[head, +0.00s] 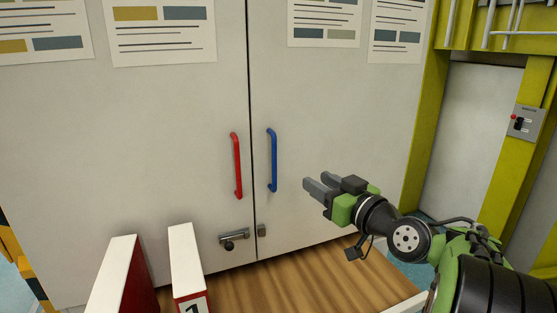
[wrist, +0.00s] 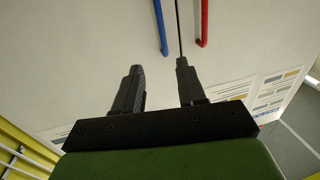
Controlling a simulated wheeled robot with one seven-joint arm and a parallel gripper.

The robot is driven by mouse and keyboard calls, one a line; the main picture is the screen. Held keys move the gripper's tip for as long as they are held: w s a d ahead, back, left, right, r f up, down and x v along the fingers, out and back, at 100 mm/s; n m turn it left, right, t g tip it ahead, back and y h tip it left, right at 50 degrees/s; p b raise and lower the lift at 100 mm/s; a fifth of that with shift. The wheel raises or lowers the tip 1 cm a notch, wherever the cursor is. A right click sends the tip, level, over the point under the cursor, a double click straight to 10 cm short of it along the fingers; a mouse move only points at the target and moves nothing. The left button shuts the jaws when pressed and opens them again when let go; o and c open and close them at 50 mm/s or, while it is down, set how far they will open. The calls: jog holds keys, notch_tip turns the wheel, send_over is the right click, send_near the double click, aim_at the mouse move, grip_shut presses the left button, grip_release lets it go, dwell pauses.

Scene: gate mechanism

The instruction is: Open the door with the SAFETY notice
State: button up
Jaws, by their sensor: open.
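Two tall pale doors meet at a dark vertical seam in the head view. The left door (head: 170,150) has a red handle (head: 237,165), and the right door (head: 350,130) has a blue handle (head: 272,160). Printed notices hang on both doors; their headings are cut off, so I cannot tell which reads SAFETY. A metal latch (head: 232,237) sits low on the left door, with a small keeper (head: 261,230) across the seam. My gripper (head: 316,181) is open and empty, right of the blue handle and apart from it. The wrist view shows the blue handle (wrist: 160,25) and red handle (wrist: 203,25).
Two white-topped red blocks or panels (head: 185,250) stand in front of the left door, one marked with a number. A wooden surface (head: 310,275) lies below the doors. A yellow frame (head: 425,130) and a small switch box (head: 525,122) are at the right.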

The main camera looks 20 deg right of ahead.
aim_at(275, 157)
jog(key=w+a+p, duration=0.1)
jog(key=w, duration=0.4)
jog(key=w+p, duration=0.2)
jog(key=w, duration=0.3)
jog(key=w+a+p, duration=0.1)
jog(key=w+p, duration=0.1)
jog(key=w, duration=0.2)
jog(key=shift+w+a+r, duration=0.1)
jog(key=shift+w+a, duration=0.2)
jog(key=shift+w, duration=0.3)
jog(key=shift+c, duration=0.4)
grip_shut()
